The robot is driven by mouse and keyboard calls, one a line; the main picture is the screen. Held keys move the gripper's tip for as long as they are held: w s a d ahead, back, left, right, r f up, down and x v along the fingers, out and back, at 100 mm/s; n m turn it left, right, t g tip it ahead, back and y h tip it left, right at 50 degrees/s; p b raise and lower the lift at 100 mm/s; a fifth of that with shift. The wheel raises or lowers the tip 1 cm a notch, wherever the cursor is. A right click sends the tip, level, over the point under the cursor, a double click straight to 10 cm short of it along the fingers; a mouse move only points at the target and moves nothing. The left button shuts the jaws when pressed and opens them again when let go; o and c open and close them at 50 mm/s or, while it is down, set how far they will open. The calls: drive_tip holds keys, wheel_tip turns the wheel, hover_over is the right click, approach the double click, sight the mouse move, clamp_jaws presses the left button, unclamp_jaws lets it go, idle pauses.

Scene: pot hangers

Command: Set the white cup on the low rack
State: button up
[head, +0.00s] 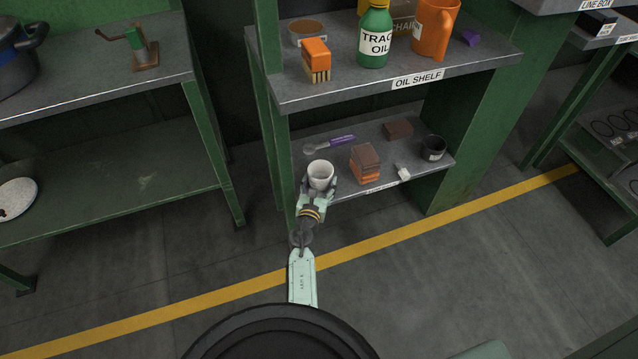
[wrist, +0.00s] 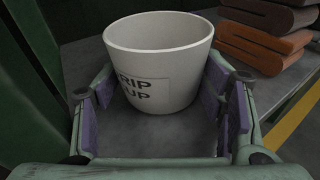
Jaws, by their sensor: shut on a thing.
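The white cup (head: 321,174) is upright at the front left of the low rack (head: 352,189), a grey shelf under the oil shelf. In the wrist view the white cup (wrist: 158,64) stands between the purple pads of my gripper (wrist: 162,112), with lettering partly reading "RIP UP" on its side. My gripper (head: 319,189) is shut on the cup from the front. The cup is over the shelf surface; I cannot tell whether its base touches it. The inside of the cup looks empty.
A green post (head: 270,130) stands close left.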

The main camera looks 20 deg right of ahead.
drive_tip(key=shift+s+f, duration=0.1)
drive_tip(key=shift+f, duration=0.4)
drive_tip(key=o, duration=1.2)
drive_tip(key=shift+a, duration=0.1)
drive_tip(key=shift+o, duration=0.9)
drive_tip(key=shift+s+f, duration=0.1)
drive_tip(key=shift+f, duration=0.1)
drive_tip(key=shift+r+p, duration=0.55)
drive_tip(key=v, duration=1.1)
drive_tip(key=shift+s+a+r, duration=0.2)
drive_tip(key=shift+s+r, duration=0.1)
drive_tip(key=shift+r, duration=0.05)
